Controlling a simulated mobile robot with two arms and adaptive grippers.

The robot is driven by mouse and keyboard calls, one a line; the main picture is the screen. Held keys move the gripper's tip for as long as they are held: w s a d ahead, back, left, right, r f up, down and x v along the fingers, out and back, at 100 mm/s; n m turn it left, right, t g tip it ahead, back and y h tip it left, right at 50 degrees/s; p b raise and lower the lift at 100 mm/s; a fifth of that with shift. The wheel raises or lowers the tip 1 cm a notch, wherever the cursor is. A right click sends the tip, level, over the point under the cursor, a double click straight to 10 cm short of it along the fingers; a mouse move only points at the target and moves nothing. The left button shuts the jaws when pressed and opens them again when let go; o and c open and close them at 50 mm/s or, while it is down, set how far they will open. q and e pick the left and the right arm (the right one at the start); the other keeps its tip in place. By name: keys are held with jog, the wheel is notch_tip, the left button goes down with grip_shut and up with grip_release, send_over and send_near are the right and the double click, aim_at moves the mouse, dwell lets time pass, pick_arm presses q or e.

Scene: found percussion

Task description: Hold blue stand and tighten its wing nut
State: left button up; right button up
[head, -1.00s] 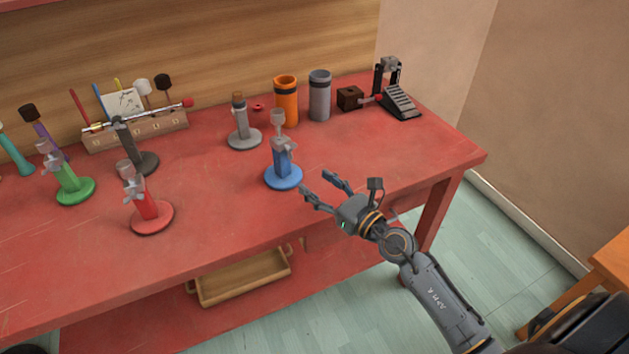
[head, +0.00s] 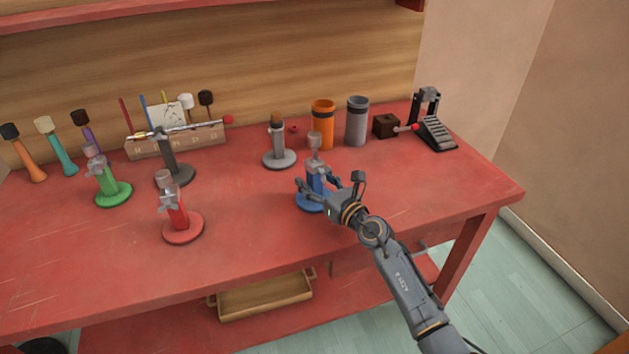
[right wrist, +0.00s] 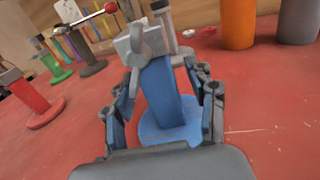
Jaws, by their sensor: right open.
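The blue stand (head: 314,176) stands upright near the table's front right, with a round blue base and a grey clamp on top. My right gripper (head: 316,187) is at the stand and partly hides its base. In the right wrist view, the open fingers (right wrist: 161,95) lie on both sides of the blue post (right wrist: 163,92). I cannot tell whether they touch it. The grey wing nut (right wrist: 147,40) shows at the top of the post, above the fingers. My left gripper is not in view.
A red stand (head: 178,215) and a green stand (head: 108,183) are to the left. A grey stand (head: 279,147), an orange cylinder (head: 322,125) and a grey cylinder (head: 357,122) are behind. A pedal (head: 437,133) is at the back right. The red table (head: 420,190) is clear at front right.

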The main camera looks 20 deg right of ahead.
grip_shut()
dwell(0.3)
dwell(0.8)
